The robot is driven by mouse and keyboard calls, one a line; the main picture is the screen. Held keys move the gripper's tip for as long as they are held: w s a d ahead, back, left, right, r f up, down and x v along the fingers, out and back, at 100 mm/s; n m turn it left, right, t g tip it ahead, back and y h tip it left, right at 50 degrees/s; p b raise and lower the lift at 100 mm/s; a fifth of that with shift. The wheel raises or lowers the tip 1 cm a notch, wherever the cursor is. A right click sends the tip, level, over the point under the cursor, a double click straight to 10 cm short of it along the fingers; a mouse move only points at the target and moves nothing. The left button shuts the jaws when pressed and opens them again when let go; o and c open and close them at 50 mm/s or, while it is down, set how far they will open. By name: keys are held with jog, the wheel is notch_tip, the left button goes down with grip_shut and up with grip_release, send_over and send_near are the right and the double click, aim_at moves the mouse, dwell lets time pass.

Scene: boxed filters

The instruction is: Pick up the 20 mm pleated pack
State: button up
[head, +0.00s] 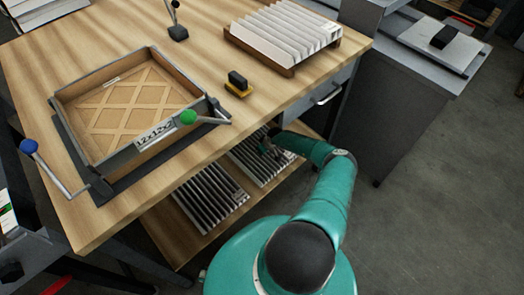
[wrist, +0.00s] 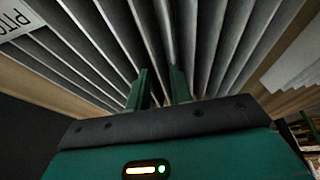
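Two pleated packs lie side by side on the lower shelf under the bench in the head view: a left one (head: 208,200) and a right one (head: 250,162). A white label (wrist: 18,20) in the wrist view shows only part of a word, so I cannot read a pitch. My gripper (head: 270,145) is at the right pack, partly hidden by my arm. In the wrist view my gripper's two green fingers (wrist: 160,82) stand apart among the grey pleats (wrist: 100,40), with pleat material showing between them. I cannot tell whether they touch it.
The wooden bench top (head: 140,215) overhangs the shelf (head: 165,225) close to my arm. On it are a clamped box frame (head: 92,165), a white pleated pack (head: 285,35) in a wooden holder and a black-and-yellow block (head: 238,85). A grey cabinet (head: 385,120) stands right of the bench.

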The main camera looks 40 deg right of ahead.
jog(key=shift+w+d+f, duration=0.2)
jog(key=shift+w+f, duration=0.05)
jog(key=shift+f, duration=0.25)
jog(key=shift+s, duration=0.1)
grip_shut()
jog(key=shift+a+r, duration=0.1)
jog(key=shift+r, duration=0.1)
